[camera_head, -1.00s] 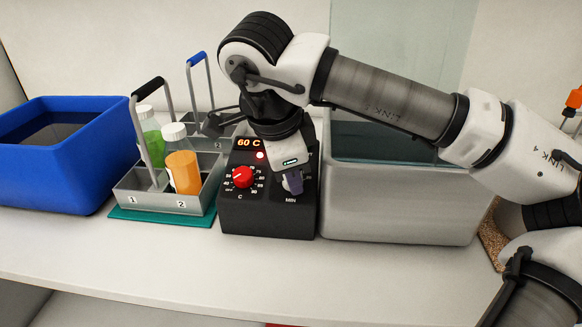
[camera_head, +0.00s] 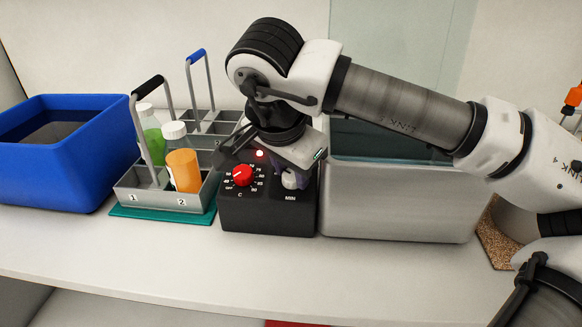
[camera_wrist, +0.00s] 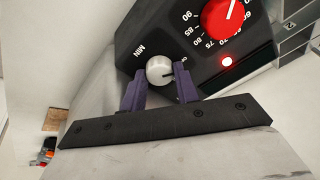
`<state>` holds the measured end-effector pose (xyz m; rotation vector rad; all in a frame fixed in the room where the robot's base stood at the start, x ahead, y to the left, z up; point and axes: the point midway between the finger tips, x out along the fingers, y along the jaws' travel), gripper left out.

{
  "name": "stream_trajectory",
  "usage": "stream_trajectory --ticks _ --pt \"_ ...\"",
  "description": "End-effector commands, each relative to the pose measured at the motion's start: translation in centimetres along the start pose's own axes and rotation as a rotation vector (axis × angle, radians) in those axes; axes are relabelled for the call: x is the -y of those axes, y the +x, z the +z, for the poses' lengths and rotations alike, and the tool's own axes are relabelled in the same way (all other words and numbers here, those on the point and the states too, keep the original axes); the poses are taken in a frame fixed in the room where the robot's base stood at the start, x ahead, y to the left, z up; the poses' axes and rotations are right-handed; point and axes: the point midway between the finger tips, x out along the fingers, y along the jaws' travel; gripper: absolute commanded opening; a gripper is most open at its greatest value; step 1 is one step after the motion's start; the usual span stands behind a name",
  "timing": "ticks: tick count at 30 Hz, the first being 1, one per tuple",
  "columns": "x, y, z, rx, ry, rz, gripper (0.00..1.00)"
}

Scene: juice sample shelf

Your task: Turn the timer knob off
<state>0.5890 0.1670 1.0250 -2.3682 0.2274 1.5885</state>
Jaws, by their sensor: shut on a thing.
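The timer knob (camera_head: 290,181) is the pale grey dial above the MIN label on the black control box (camera_head: 268,216). In the wrist view the knob (camera_wrist: 160,71) sits between the two purple fingertips of my gripper (camera_wrist: 161,88), which is shut on it. The knob's dark pointer mark faces right, toward small white lettering partly hidden by a finger. My gripper (camera_head: 290,168) comes down on the box from above in the head view and covers its display. The red temperature knob (camera_head: 242,175) is beside the timer knob, and a red light (camera_head: 260,153) is lit.
A grey water bath (camera_head: 400,208) stands right of the box. To the left, a metal carrier (camera_head: 150,203) on a teal mat (camera_head: 160,216) holds green and orange bottles. A second carrier (camera_head: 205,122) is behind, and a blue bin (camera_head: 70,165) is far left. The front counter is clear.

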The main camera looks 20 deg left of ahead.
Motion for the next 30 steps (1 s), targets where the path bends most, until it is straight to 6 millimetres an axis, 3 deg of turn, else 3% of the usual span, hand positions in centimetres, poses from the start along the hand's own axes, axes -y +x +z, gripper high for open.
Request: stream_trajectory --ticks 14,15,19,30 --pt "0.03 -0.03 0.05 0.002 -0.012 -0.003 0.07" --pt "0.03 -0.03 0.05 0.002 -0.012 -0.003 0.35" --pt "0.02 -0.02 0.04 0.001 -0.012 -0.003 0.52" --pt "0.03 -0.59 -0.04 -0.001 -0.010 -0.003 0.52"
